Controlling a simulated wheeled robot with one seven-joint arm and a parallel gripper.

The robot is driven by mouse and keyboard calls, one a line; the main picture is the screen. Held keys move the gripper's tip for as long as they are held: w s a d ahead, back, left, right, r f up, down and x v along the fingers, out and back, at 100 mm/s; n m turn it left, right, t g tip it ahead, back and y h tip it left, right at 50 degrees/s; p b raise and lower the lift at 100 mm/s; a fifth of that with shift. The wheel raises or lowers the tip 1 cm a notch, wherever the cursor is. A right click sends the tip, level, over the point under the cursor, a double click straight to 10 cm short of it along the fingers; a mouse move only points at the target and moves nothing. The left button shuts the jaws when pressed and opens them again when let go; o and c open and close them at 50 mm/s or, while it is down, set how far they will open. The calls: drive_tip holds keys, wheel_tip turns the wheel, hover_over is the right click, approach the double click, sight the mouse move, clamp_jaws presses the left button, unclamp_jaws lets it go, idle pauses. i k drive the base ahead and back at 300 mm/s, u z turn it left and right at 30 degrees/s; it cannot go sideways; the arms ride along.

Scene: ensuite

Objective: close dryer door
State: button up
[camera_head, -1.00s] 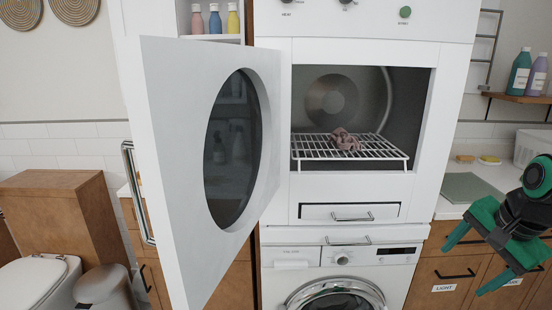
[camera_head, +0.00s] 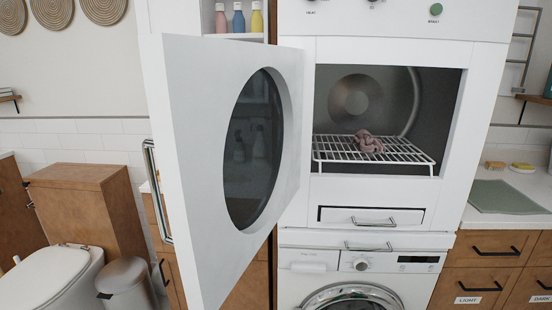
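The dryer door (camera_head: 195,120) is white with an oval dark window (camera_head: 252,150). It stands wide open, swung out toward me on the left of the dryer. Its bar handle (camera_head: 157,190) shows at the door's outer left edge. The dryer's opening (camera_head: 440,110) is square, with a white wire rack (camera_head: 400,152) inside. A crumpled pinkish cloth (camera_head: 368,141) lies on the rack. My gripper is not in the current view.
A washing machine (camera_head: 310,284) stands below the dryer. A wooden cabinet (camera_head: 90,200), a toilet (camera_head: 50,275) and a grey bin (camera_head: 125,283) are at the left. A counter with drawers (camera_head: 500,248) is at the right. Bottles (camera_head: 238,20) stand on a shelf behind the door.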

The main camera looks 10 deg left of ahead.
sight(225, 116)
drive_tip(key=z, duration=1.75)
drive_tip(key=k, duration=1.3)
drive_tip(key=u, duration=1.85)
drive_tip(key=i, duration=1)
